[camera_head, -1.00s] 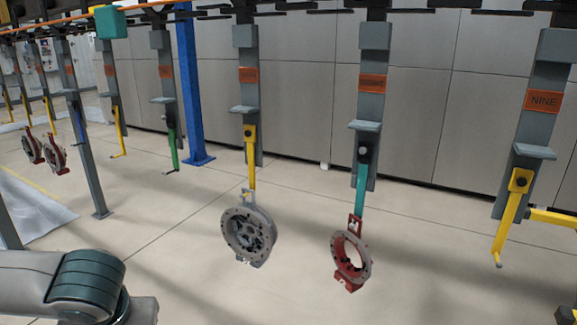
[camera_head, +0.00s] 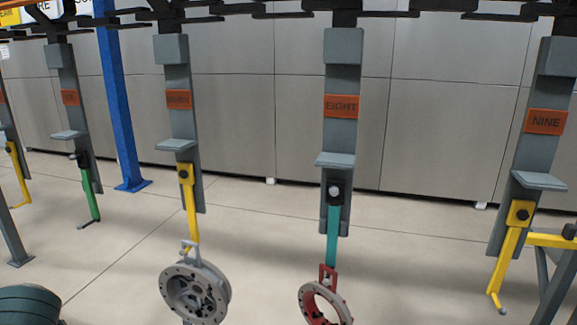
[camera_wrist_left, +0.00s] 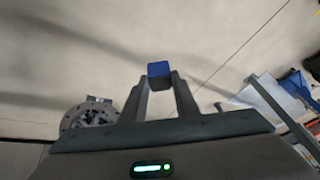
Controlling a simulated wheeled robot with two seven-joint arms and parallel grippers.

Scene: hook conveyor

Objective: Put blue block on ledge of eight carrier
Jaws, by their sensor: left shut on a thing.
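The eight carrier (camera_head: 341,130) hangs right of the middle in the head view, with an orange EIGHT plate. Its small grey ledge (camera_head: 335,159) is bare. A teal hook below it holds a red ring part (camera_head: 325,302). The blue block (camera_wrist_left: 158,69) shows in the left wrist view, between the tips of my left gripper (camera_wrist_left: 158,80), which is shut on it. Floor lies behind the block in that view. In the head view only part of my left arm (camera_head: 30,305) shows at the lower left; the gripper and block are out of that view. My right gripper is not in view.
The nine carrier (camera_head: 545,122) with a yellow hook hangs at the right. A carrier (camera_head: 178,100) left of eight holds a grey flanged part (camera_head: 195,293) on a yellow hook. A blue post (camera_head: 120,110) stands behind. Open floor lies below the carriers.

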